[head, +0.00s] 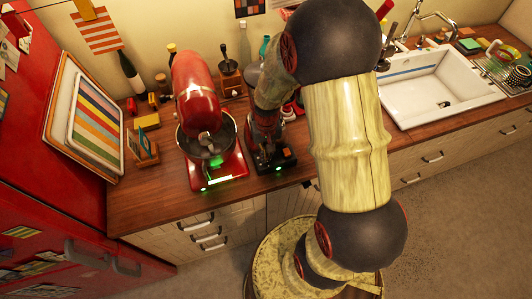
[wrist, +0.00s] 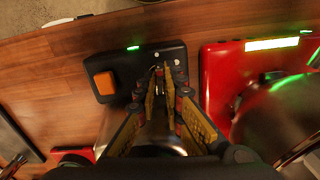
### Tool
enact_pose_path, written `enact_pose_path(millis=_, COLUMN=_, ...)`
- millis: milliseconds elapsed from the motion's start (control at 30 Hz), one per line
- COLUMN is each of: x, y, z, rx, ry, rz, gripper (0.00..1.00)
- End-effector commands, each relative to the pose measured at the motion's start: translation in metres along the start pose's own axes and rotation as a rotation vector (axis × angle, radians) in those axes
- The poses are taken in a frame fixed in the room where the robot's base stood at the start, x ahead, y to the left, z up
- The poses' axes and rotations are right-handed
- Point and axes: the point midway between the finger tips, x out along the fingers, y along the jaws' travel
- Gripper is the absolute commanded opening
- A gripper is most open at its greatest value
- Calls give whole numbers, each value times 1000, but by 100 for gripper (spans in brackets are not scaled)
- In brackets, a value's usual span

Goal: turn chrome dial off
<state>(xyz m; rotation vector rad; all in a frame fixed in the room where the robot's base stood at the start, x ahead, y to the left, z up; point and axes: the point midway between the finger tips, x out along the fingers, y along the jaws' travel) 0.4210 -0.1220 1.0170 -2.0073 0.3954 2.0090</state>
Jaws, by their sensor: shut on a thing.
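A black appliance base (head: 282,164) stands on the wooden counter, with a green light at its front; in the wrist view the black base (wrist: 120,62) also carries an orange square switch (wrist: 105,83). My gripper (wrist: 160,78) points down over this base, its yellow-padded fingers close together at its top face. A small bright bit of metal, which I take for the chrome dial (wrist: 158,69), shows between the fingertips. The fingers hide most of it, so its angle cannot be read. In the head view my gripper (head: 266,140) is small and dark above the base.
A red stand mixer (head: 197,85) with a lit green display stands close beside the base, to its left in the head view. A white sink (head: 435,88) is at the right. Striped boards (head: 95,120) lean at the left. Bare counter lies in front of the base.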

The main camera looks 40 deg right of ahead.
Motion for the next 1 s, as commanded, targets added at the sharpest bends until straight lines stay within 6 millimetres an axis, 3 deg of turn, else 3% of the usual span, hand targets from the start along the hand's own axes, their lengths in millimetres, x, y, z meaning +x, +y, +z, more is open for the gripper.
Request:
enact_pose_path(millis=300, x=-1, y=0, z=-2, rx=-107, ry=4, rz=0, gripper=0)
enact_pose_path(millis=800, x=-1, y=0, z=-2, rx=-126, ry=4, rz=0, gripper=0)
enact_pose_path(millis=833, x=-1, y=0, z=-2, rx=-126, ry=4, rz=0, gripper=10)
enact_pose_path(millis=1000, x=-1, y=0, z=-1, rx=-125, ry=3, rz=0, gripper=17)
